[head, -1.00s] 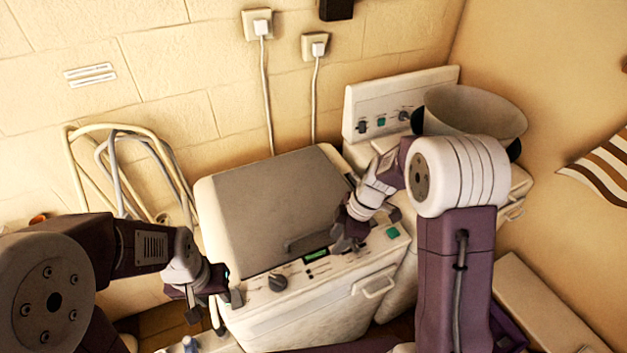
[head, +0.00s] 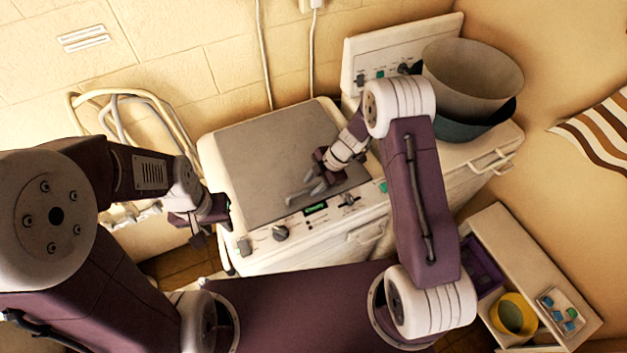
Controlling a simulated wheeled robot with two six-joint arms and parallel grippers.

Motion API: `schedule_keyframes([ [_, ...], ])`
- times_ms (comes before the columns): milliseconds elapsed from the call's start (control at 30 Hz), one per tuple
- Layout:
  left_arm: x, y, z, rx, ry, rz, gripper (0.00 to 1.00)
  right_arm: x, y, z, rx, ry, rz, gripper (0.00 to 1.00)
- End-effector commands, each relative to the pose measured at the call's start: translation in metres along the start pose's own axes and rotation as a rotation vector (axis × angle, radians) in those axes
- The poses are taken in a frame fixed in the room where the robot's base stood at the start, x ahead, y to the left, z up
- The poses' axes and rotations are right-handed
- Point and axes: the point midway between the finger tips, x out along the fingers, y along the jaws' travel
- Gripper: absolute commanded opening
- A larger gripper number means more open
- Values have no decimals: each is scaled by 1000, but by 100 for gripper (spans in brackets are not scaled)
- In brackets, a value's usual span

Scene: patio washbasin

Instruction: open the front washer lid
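The front washer (head: 232,232) is a white top-loader with a flat grey lid (head: 265,165), which looks closed. A grey bar handle (head: 296,199) lies along the lid's front edge, above the control panel. My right gripper (head: 322,183) is over the front right part of the lid, at the right end of the handle. Its fingers overlap the handle in the picture, and I cannot tell whether they hold it. My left gripper (head: 208,224) is open and empty, just left of the washer's front left corner.
A second white machine (head: 490,150) behind to the right carries grey and teal tubs (head: 472,80). Hoses (head: 130,105) hang at the left wall. A low shelf (head: 535,265) at lower right holds a purple crate, a yellow bucket (head: 513,315) and a small tray.

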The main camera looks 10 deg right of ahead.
Motion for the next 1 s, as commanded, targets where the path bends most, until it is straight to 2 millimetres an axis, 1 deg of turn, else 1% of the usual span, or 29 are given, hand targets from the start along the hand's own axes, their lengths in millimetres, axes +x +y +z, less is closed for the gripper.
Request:
schedule_keyframes([
  [233, 0, 0, 0, 0, 0, 0, 36, 2, 0, 0, 0, -1, 0, 36],
  [267, 0, 0, 0, 0, 0, 0, 36, 2, 0, 0, 0, -1, 0, 31],
  [300, 0, 0, 0, 0, 0, 0, 36, 2, 0, 0, 0, -1, 0, 19],
  [367, 0, 0, 0, 0, 0, 0, 36, 2, 0, 0, 0, -1, 0, 3],
  [400, 0, 0, 0, 0, 0, 0, 36, 2, 0, 0, 0, -1, 0, 0],
  [1000, 0, 0, 0, 0, 0, 0, 36, 1, 0, 1, 0, -2, 1, 0],
])
